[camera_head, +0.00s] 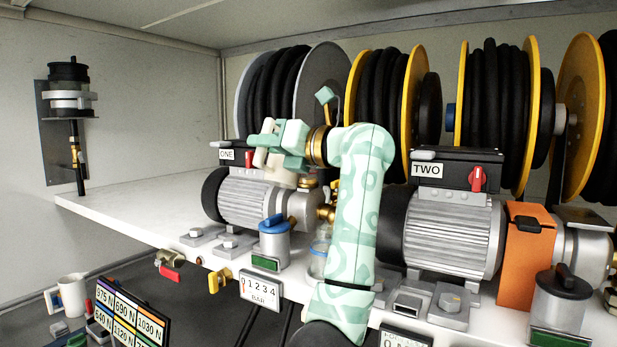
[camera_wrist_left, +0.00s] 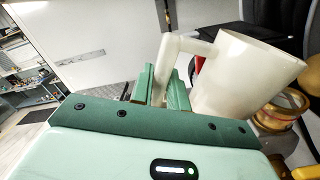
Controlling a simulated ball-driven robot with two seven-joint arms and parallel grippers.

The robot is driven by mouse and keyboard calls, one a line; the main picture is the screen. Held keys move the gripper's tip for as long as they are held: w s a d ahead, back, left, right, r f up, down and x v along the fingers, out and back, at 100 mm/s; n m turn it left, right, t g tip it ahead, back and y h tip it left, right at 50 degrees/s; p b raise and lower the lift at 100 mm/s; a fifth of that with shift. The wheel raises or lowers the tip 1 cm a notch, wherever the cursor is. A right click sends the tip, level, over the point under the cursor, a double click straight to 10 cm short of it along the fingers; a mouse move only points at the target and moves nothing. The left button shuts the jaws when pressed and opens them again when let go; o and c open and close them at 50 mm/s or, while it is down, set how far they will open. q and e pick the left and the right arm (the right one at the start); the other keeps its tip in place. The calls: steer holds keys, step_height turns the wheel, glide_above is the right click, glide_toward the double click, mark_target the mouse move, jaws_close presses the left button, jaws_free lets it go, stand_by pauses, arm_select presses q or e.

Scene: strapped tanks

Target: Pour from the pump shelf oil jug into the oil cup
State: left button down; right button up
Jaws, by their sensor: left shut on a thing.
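The oil jug, a cream-white jug with a side handle, shows in the left wrist view (camera_wrist_left: 240,75). My left gripper (camera_head: 282,140) is shut on its handle, as the left wrist view (camera_wrist_left: 165,90) shows. In the head view the jug is held above the motor of pump ONE, mostly hidden by the gripper. A round amber cup with a brass rim, which looks like the oil cup, is close beside and below the jug in the left wrist view (camera_wrist_left: 283,110). In the head view a small brass-coloured part (camera_head: 307,184) shows just below the gripper. My right gripper is not in view.
Pump ONE (camera_head: 245,195) and pump TWO (camera_head: 455,235) stand on the white shelf (camera_head: 130,205), with hose reels (camera_head: 380,85) behind. A blue-lidded can (camera_head: 274,240), a clear jar (camera_head: 318,262) and an orange box (camera_head: 526,258) stand near the front. The left shelf end is clear.

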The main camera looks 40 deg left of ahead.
mark_target(269, 119)
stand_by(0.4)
arm_select(q)
steer(key=shift+r+m, duration=0.35)
steer(key=shift+m, duration=0.15)
steer(key=shift+r, duration=0.1)
stand_by(0.5)
steer(key=shift+w+r+m, duration=0.15)
steer(key=shift+r+m, duration=0.35)
steer(key=shift+r, duration=0.1)
stand_by(0.6)
steer(key=shift+w+r+m, duration=0.15)
steer(key=shift+r+m, duration=0.35)
steer(key=shift+r, duration=0.1)
stand_by(0.5)
steer(key=shift+w+r+m, duration=0.25)
steer(key=shift+r+m, duration=0.35)
steer(key=shift+r, duration=0.05)
